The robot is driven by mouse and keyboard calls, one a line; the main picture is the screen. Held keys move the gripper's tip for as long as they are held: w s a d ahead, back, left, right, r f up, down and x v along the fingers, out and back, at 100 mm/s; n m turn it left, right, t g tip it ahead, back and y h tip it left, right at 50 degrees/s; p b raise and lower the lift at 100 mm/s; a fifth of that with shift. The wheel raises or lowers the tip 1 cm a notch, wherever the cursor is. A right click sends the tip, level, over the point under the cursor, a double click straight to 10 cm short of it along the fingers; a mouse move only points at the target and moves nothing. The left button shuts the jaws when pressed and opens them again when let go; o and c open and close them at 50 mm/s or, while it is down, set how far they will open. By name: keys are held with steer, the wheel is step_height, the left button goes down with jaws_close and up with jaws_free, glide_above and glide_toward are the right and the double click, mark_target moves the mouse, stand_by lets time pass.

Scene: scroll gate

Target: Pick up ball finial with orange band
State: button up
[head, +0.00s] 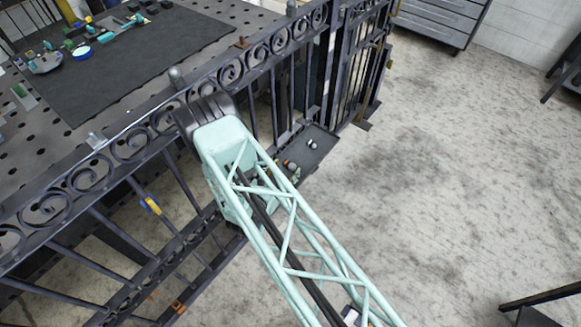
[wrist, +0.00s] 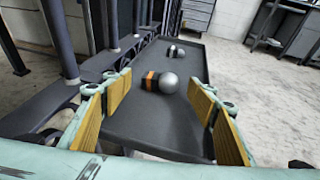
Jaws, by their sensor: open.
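The ball finial with orange band (wrist: 168,83) lies on its side on a dark tray (wrist: 155,129) in the wrist view. It has a silver ball, a dark base and an orange band, with the ball toward the right. My gripper (wrist: 162,98) is open, its yellow-padded fingers to the left and right of the finial. The finial shows in the gap between them, apparently beyond the fingertips, and nothing is held. In the head view the finial (head: 292,166) shows small beside my arm.
A second ball finial (wrist: 175,51), without visible orange, lies farther back on the tray. Dark gate bars (wrist: 62,40) stand along the tray's left. In the head view, the scrolled gate (head: 230,72) runs beside my arm. The concrete floor at right is open.

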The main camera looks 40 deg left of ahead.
steer(key=shift+x, duration=0.85)
steer(key=shift+c, duration=0.5)
steer(key=c, duration=1)
steer(key=shift+r, duration=0.1)
steer(key=shift+r, duration=0.7)
steer(key=shift+r+p, duration=0.3)
steer(key=shift+r, duration=0.65)
steer(key=s+d, duration=0.3)
steer(key=d, duration=0.1)
steer(key=s+d+r+p, duration=0.1)
steer(key=s+d, duration=0.2)
steer(key=d, duration=0.2)
steer(key=s+d+p, duration=0.1)
steer(key=s+d, duration=0.2)
steer(key=d, duration=0.1)
steer(key=shift+d+r, duration=0.15)
steer(key=shift+r, duration=0.1)
